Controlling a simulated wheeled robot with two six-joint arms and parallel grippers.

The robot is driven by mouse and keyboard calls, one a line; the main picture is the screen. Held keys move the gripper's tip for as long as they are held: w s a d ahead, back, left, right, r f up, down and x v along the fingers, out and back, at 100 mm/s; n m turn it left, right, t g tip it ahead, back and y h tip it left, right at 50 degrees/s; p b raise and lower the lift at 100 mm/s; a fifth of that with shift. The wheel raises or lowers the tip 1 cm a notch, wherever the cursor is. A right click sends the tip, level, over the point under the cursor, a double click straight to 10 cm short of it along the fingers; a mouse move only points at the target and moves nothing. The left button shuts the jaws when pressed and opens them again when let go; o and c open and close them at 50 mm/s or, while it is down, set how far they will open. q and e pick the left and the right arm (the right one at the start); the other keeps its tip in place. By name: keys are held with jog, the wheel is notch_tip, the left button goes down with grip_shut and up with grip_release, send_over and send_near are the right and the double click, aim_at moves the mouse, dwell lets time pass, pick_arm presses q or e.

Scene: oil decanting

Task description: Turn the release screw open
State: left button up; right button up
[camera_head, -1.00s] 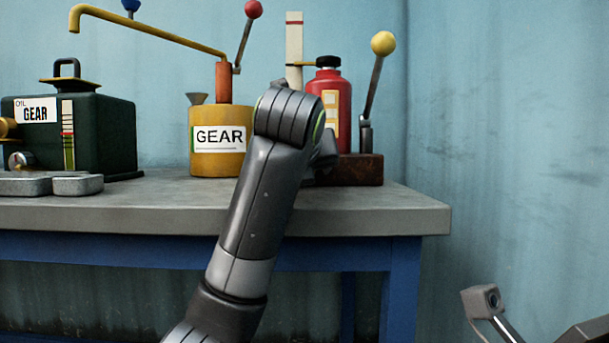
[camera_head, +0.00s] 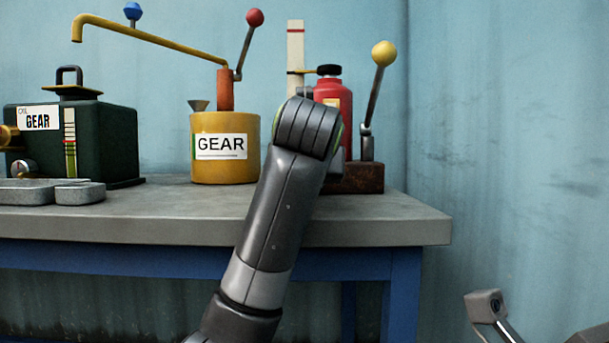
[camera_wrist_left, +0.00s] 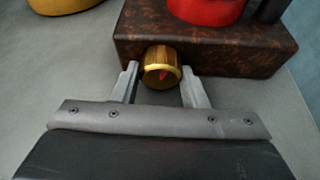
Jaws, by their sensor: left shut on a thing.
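The release screw (camera_wrist_left: 161,75) is a ribbed brass knob with a red mark on its end. In the left wrist view it sticks out from the front of a rusty brown block (camera_wrist_left: 225,50). My left gripper (camera_wrist_left: 159,68) is shut on it, with one grey finger on each side of the knob. In the head view my left arm reaches up to the table and hides the gripper and the screw. The brown block (camera_head: 365,178) shows there to the right of my arm.
A red bottle (camera_head: 335,103) and a yellow-knobbed lever (camera_head: 374,95) stand at the brown block. A yellow GEAR can (camera_head: 222,172) with a long spout and a dark green GEAR tank (camera_head: 108,140) stand to the left. The grey tabletop (camera_head: 410,215) is clear at its right end.

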pick_arm(q)
jog(key=shift+m+y, duration=0.4)
jog(key=shift+m, duration=0.1)
jog(key=o, duration=1)
